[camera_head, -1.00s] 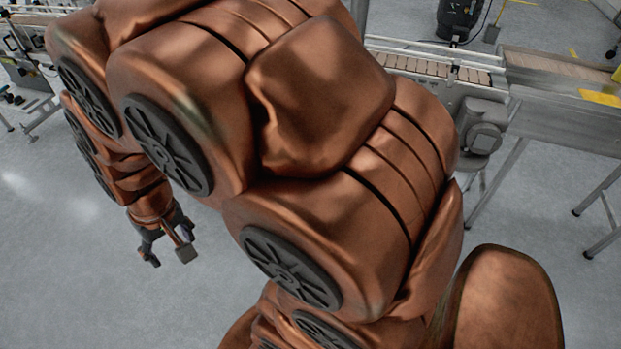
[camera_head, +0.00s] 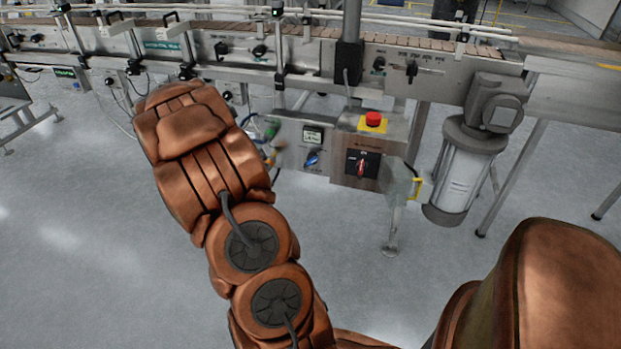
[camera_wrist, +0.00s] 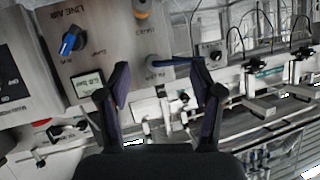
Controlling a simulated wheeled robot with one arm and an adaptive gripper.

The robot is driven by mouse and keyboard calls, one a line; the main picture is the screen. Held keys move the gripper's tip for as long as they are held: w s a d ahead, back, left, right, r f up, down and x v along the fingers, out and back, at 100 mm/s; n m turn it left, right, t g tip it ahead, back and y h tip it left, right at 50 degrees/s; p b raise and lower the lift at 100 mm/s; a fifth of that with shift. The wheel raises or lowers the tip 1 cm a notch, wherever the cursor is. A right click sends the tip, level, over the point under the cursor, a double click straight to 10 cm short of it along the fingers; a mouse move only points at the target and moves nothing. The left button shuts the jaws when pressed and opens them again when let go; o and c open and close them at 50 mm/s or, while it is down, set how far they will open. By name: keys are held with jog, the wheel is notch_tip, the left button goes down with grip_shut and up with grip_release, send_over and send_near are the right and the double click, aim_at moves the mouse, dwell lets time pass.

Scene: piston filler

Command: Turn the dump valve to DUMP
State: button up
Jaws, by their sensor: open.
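A grey panel marked LINE AIR (camera_wrist: 95,25) carries a blue knob (camera_wrist: 72,42) in the wrist view; the knob also shows in the head view (camera_head: 312,158). Small labels stand around the knob, too blurred to read its setting surely. A blue lever (camera_wrist: 168,63) on a grey fitting shows between my fingertips in the wrist view. I cannot tell which of the two is the dump valve. My gripper (camera_wrist: 160,70) is open, its two dark fingers apart, with the knob off to its left. Contact with the lever cannot be told. The head view mostly hides my gripper behind the arm.
A small display (camera_wrist: 87,86) sits below the knob in the wrist view. In the head view, a red stop button (camera_head: 373,118) and a red rotary switch (camera_head: 361,166) are right of the knob. The conveyor (camera_head: 420,70) runs above. Floor in front is clear.

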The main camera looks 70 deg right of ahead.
jog(key=s+d+f+m+g+h+b, duration=0.1)
jog(key=s+d+f+h+b, duration=0.25)
jog(key=s+d+f, duration=0.25)
jog(key=m+g+h+b, duration=0.1)
jog(key=g+h+b, duration=0.1)
jog(key=b, duration=0.2)
send_near(310, 163)
jog(key=d, duration=0.5)
jog(key=d+b, duration=0.1)
jog(key=d, duration=0.3)
jog(key=shift+w+d+f, duration=0.1)
jog(key=shift+w+f, duration=0.1)
jog(key=shift+w, duration=0.15)
jog(key=shift+w+d+r, duration=0.1)
jog(key=shift+w+d, duration=0.05)
jog(key=shift+d, duration=0.45)
jog(key=c, duration=1.1)
